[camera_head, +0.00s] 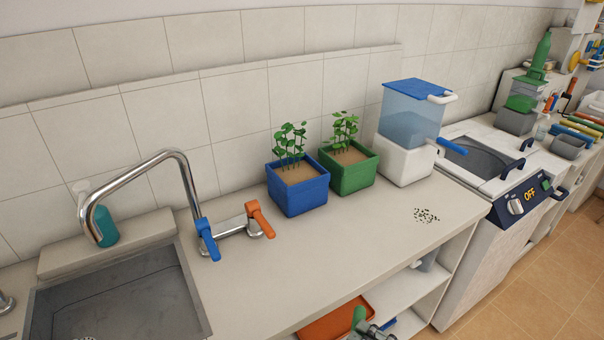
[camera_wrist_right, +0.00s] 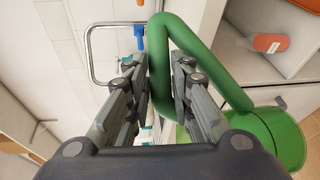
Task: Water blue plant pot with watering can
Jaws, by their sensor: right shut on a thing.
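The blue plant pot (camera_head: 298,192), with small green plants in it, stands upright on the counter against the tiled wall. The green watering can (camera_wrist_right: 283,135) shows in the right wrist view. My right gripper (camera_wrist_right: 157,70) is shut on its thick green handle (camera_wrist_right: 165,35). In the head view, only a small green part of the can (camera_head: 358,318) and the tip of my right gripper (camera_head: 375,331) show at the bottom edge, low in front of the counter and well below the blue pot. The can's spout cannot be made out. My left gripper is not in view.
A green plant pot (camera_head: 350,170) stands right beside the blue one. A water dispenser (camera_head: 404,160) is to its right. A tap (camera_head: 190,190) with blue and orange handles and a sink (camera_head: 115,295) are at left. Open shelves (camera_head: 405,290) lie under the counter (camera_head: 330,235).

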